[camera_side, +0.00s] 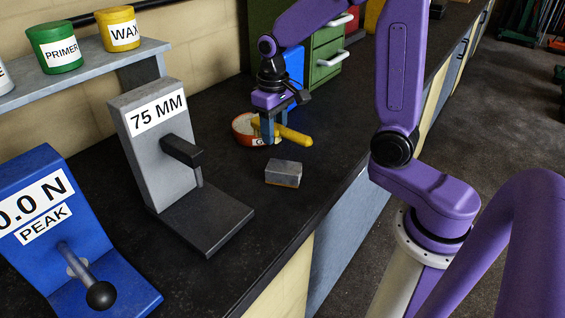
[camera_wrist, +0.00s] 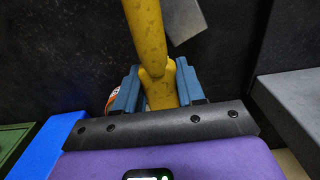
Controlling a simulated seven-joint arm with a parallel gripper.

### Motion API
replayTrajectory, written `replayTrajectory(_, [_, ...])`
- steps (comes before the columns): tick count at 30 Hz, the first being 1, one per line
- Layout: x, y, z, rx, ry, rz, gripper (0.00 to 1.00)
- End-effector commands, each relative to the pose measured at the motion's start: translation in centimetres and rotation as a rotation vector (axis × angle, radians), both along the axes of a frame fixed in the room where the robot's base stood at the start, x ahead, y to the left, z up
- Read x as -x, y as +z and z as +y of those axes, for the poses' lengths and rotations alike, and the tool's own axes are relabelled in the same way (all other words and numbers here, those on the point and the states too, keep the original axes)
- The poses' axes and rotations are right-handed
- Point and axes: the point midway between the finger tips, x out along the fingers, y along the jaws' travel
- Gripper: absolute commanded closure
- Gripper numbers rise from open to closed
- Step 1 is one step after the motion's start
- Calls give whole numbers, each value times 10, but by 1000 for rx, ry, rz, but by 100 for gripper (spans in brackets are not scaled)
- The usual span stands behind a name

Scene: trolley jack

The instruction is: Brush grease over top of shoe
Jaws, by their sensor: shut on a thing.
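My gripper (camera_side: 268,128) has blue fingers and is shut on a yellow brush handle (camera_side: 294,135), which points right in the side view. The handle fills the upper middle of the wrist view (camera_wrist: 145,30), between the fingers (camera_wrist: 156,85). The bristles are hidden. A red-orange tin (camera_side: 242,140) with pale contents and a partly covered label stands just behind and left of the fingers. I cannot tell whether the brush touches it. A small grey block (camera_side: 284,174), seemingly the shoe, lies on the bench nearer the camera, apart from the brush; it also shows in the wrist view (camera_wrist: 183,20).
A grey stand marked 75 MM (camera_side: 157,150) and a blue PEAK gauge (camera_side: 60,220) stand at left on the black bench. A shelf (camera_side: 90,75) holds green and yellow tins. Green drawers (camera_side: 325,60) stand behind. Bench around the block is clear.

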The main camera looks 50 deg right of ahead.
Motion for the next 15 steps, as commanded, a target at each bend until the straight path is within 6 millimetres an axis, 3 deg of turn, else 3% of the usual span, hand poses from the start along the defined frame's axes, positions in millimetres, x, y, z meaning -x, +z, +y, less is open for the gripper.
replayTrajectory(15, [12,8,4,0,76,-3,86])
